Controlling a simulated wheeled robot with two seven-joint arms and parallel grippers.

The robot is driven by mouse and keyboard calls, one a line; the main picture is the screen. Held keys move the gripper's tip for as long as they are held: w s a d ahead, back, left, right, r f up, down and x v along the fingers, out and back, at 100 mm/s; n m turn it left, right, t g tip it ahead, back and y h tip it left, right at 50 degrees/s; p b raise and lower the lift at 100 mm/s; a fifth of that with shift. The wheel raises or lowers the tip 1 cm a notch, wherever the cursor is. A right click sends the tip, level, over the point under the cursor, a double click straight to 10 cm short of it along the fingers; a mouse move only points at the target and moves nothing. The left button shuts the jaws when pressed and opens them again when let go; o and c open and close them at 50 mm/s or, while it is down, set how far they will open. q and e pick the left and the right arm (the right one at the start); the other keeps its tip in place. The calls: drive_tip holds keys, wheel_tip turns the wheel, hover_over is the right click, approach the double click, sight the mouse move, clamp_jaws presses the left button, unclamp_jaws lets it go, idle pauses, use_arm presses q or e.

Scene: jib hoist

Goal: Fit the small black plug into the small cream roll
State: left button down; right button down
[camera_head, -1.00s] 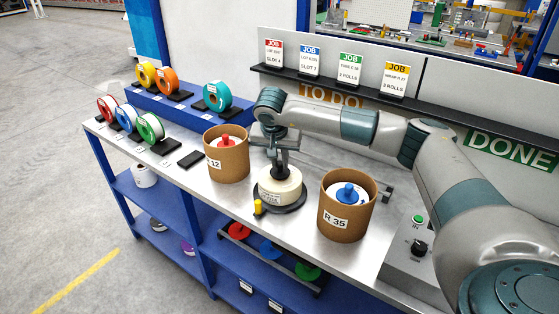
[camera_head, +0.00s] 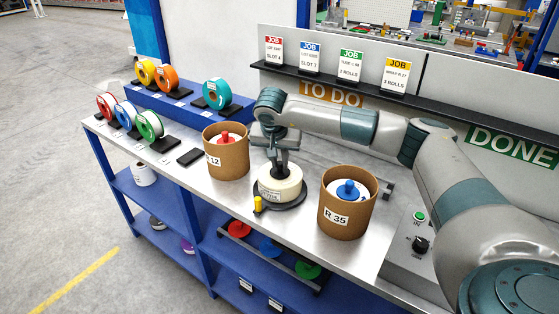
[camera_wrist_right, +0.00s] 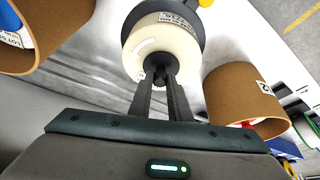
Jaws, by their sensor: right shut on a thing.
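The small cream roll (camera_head: 279,190) sits on a round black stand on the metal bench, between two brown tubs. It also shows in the right wrist view (camera_wrist_right: 157,44). My right gripper (camera_head: 281,163) points down over the roll's top centre. In the right wrist view its fingers (camera_wrist_right: 159,80) are shut on the small black plug (camera_wrist_right: 152,66), which shows as a dark piece at the roll's middle. The fingers hide much of the plug, and I cannot tell how deep it sits in the roll. My left gripper is out of view.
A brown tub marked 12 (camera_head: 229,160) with a red knob stands left of the roll. A tub marked R 35 (camera_head: 345,217) with a blue knob stands to its right. A yellow peg (camera_head: 258,204) rises at the stand's front. Several coloured spools stand at the back left.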

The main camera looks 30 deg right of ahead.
sight(278, 177)
drive_tip(key=c, duration=1.6)
unclamp_jaws()
drive_tip(key=shift+o, duration=0.2)
drive_tip(key=shift+r, duration=0.15)
